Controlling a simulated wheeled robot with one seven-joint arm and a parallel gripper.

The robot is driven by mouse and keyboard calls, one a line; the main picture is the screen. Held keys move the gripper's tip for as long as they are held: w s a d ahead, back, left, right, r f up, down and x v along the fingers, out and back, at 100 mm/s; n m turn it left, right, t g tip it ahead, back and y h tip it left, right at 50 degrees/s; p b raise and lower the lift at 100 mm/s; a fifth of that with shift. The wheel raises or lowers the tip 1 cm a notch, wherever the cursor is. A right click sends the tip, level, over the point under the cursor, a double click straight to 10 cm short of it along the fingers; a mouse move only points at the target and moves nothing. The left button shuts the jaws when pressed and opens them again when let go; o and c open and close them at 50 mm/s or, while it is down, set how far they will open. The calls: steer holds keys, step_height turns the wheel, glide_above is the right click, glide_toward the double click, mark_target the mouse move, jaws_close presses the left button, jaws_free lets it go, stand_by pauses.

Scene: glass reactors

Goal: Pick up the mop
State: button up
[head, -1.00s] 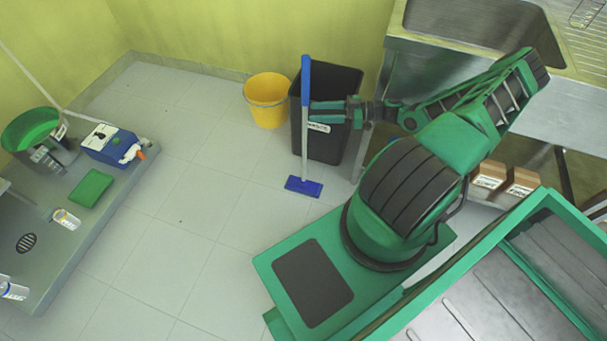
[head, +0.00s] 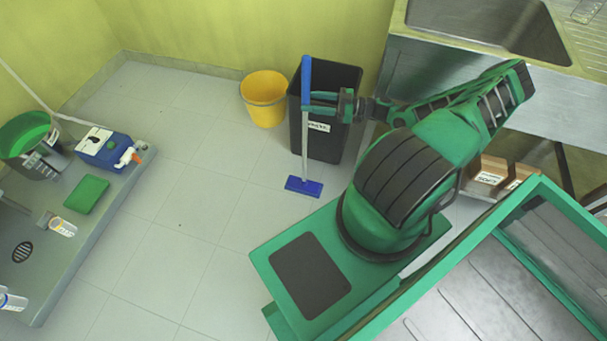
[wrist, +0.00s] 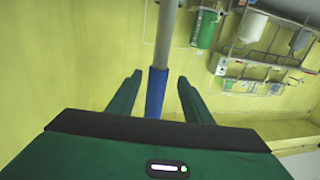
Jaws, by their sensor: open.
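The mop stands nearly upright on the tiled floor, with a blue grip (head: 306,72) at the top, a thin grey pole (head: 305,150) and a flat blue head (head: 304,186). My gripper (head: 310,102) is open in the head view, its fingers pointing left at the lower part of the blue grip. In the wrist view, the blue grip (wrist: 156,92) runs between my two open green fingers (wrist: 158,98), with a visible gap on each side. The grey pole also shows there, running up to the top edge.
A black bin (head: 336,135) stands right behind the mop, below my gripper. A yellow bucket (head: 265,103) is to its left. A steel sink counter (head: 450,80) is at the right. A low grey platform (head: 95,225) with several items is at the left. The middle floor is clear.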

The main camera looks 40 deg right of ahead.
steer(key=x, duration=0.6)
steer(key=shift+w+f, duration=0.25)
steer(key=shift+f, duration=0.1)
steer(key=shift+d, duration=0.15)
steer(key=shift+r, duration=0.1)
steer(key=c, duration=1.2)
